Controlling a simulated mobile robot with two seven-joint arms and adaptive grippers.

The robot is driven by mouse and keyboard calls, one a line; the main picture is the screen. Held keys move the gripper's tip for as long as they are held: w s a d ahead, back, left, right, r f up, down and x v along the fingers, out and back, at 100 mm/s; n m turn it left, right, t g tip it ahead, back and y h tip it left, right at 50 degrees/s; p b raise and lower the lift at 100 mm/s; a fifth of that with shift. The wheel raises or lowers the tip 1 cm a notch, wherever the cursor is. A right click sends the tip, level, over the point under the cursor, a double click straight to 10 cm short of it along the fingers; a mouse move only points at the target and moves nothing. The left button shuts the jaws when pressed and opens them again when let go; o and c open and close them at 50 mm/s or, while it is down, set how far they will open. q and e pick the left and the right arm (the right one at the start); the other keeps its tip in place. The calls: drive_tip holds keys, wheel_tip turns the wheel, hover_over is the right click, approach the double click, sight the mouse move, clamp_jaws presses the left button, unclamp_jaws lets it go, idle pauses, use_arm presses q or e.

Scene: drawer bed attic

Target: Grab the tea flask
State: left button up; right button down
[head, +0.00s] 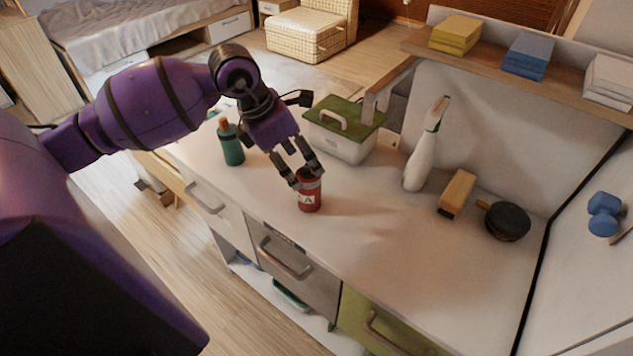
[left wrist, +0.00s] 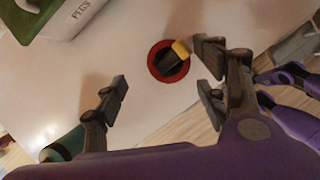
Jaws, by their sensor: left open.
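A red cylindrical container (head: 309,196) with a pale label stands upright on the white counter. In the left wrist view its round red rim (left wrist: 155,68) surrounds a dark and yellow top. A teal bottle (head: 232,147) with an orange cap stands to its left; its side shows at the lower left of the left wrist view (left wrist: 66,142). I cannot tell from the labels which is the tea flask. My left gripper (head: 306,172) is open, its fingers over the top of the red container. In the left wrist view (left wrist: 163,80) the container lies between the fingers, nearer the right one.
A white bin with a green lid (head: 343,113) stands behind the red container. To the right are a white spray bottle (head: 420,155), a wooden block (head: 457,193) and a black round pan (head: 507,221). A shelf (head: 560,78) holds folded cloths. The front counter is clear.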

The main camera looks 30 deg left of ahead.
sight(304, 175)
use_arm(q)
drive_tip(key=shift+w+d+f, duration=0.15)
drive_tip(key=shift+f, duration=0.45)
drive_tip(key=shift+s+d+f, duration=0.15)
drive_tip(key=shift+s+f, duration=0.05)
drive_tip(key=shift+f, duration=0.05)
drive_tip(key=x, duration=0.5)
drive_tip(key=shift+s+d+f+p, duration=0.1)
drive_tip(key=shift+s+d+p, duration=0.1)
drive_tip(key=shift+d+p, duration=0.15)
drive_tip(key=shift+s, duration=0.1)
drive_tip(key=c, duration=1.3)
